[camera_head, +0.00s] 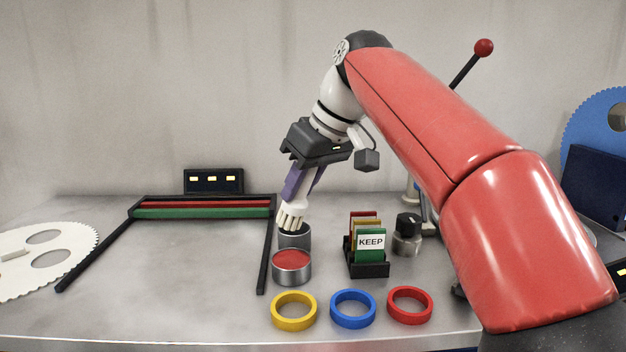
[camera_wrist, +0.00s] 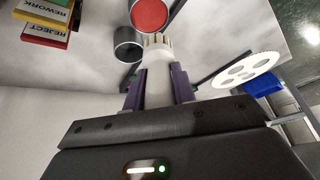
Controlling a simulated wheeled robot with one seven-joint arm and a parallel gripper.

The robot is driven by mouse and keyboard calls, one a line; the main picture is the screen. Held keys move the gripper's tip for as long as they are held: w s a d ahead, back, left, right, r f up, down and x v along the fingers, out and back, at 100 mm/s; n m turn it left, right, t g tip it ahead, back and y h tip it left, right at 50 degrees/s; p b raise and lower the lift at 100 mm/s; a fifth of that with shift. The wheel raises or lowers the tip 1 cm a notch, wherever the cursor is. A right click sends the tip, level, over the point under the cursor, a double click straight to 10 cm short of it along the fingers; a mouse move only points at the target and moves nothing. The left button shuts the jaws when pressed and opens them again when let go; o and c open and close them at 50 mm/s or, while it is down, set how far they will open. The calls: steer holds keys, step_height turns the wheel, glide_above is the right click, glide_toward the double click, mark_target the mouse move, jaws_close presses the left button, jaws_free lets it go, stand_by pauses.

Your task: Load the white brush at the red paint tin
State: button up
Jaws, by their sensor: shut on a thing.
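My gripper (camera_head: 299,190) is shut on the white brush (camera_head: 291,213), its purple fingers on either side of the handle. The brush points down, slightly tilted, with its pale bristles lowest. The red paint tin (camera_head: 291,268) is an open metal tin with red paint, in front of the brush and a little below it. In the wrist view the brush (camera_wrist: 157,62) points toward the red paint tin (camera_wrist: 149,14), with a gap between bristles and tin. An empty-looking grey tin (camera_head: 295,241) stands right behind the red one; the bristles overlap its rim in the head view.
Yellow (camera_head: 294,324), blue (camera_head: 352,322) and red (camera_head: 409,318) rings lie in front. A card rack (camera_head: 367,268) marked KEEP and a dark-capped jar (camera_head: 407,240) stand right. A black frame (camera_head: 264,262) edges the clear bench area at left.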

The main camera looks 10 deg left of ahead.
mark_target(301, 219)
steer(key=shift+f+b, duration=1.85)
steer(key=shift+f, duration=0.75)
steer(key=shift+f+b, duration=0.3)
steer(key=shift+f, duration=0.4)
steer(key=shift+r, duration=0.1)
step_height(301, 219, up, 5)
steer(key=p, duration=0.4)
steer(key=shift+f, duration=0.2)
steer(key=shift+r, duration=1.2)
